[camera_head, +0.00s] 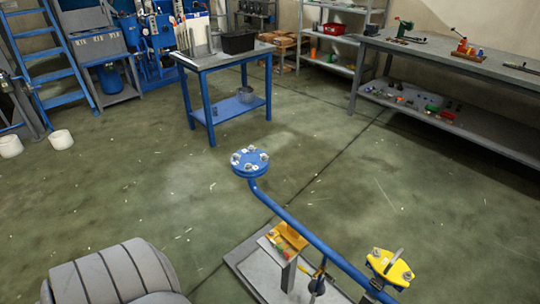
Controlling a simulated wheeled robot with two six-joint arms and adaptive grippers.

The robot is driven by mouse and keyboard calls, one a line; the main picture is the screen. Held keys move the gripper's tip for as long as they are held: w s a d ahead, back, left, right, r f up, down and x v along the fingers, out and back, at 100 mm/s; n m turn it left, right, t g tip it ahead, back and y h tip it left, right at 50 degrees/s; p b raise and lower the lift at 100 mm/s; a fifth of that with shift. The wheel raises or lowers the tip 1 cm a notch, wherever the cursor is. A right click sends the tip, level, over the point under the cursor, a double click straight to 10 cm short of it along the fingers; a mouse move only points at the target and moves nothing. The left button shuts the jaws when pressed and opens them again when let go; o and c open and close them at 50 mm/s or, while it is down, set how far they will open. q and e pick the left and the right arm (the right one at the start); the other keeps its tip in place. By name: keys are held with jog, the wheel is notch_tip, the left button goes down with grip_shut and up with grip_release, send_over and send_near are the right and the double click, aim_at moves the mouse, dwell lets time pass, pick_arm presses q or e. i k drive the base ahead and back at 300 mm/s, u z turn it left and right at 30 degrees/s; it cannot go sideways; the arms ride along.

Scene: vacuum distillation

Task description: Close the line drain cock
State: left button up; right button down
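A blue pipe (308,235) with a round bolted blue flange (251,170) at its far end slopes down to the lower right. A yellow fitting (390,268) with a grey bar-like top sits beside the pipe at the lower right. A small dark valve-like part (318,284) hangs by the pipe near the bottom edge. I cannot tell for sure which part is the line drain cock, or whether it is open. Neither of my grippers is in view.
A yellow-orange piece (288,238) tops a grey post on a grey base plate (246,268). A large grey ribbed rounded body (112,276) fills the lower left. A blue-legged table (222,60) and a long workbench (455,55) stand behind. The floor between is mostly clear.

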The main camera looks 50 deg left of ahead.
aim_at(300, 268)
jog(key=u, duration=0.1)
jog(key=k, duration=0.25)
jog(key=u, duration=0.9)
jog(key=i, duration=0.5)
jog(key=z, duration=0.1)
